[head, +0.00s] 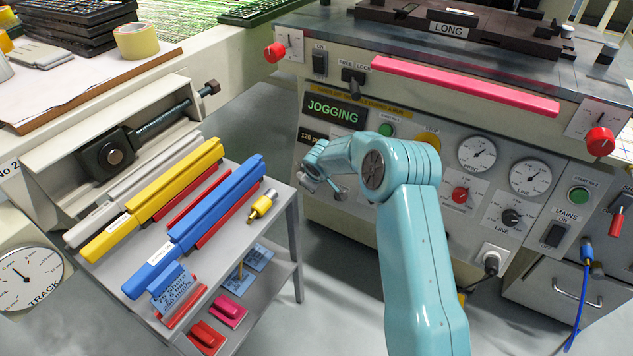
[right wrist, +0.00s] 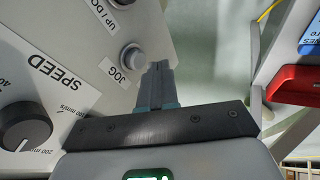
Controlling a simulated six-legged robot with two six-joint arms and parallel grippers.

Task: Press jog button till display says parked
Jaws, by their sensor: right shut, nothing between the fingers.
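The display (head: 335,110) on the machine's front panel reads "JOGGING" in green letters. The round grey jog button (right wrist: 132,57) shows in the right wrist view, just above its JOG label (right wrist: 114,73). My right gripper (right wrist: 158,66) is shut and empty. Its fingertips are just to the right of the button in that view, close to the panel; I cannot tell whether they touch it. In the head view my teal right arm reaches to the panel below the display and hides the jog button. My left gripper is in neither view.
A speed knob (right wrist: 24,126) and another button (right wrist: 122,3) labelled UP/DO are near the jog button. A grey cart (head: 290,215) with yellow and blue bars stands left of my arm. The panel has a green button (head: 386,130) and a yellow STOP button (head: 427,140).

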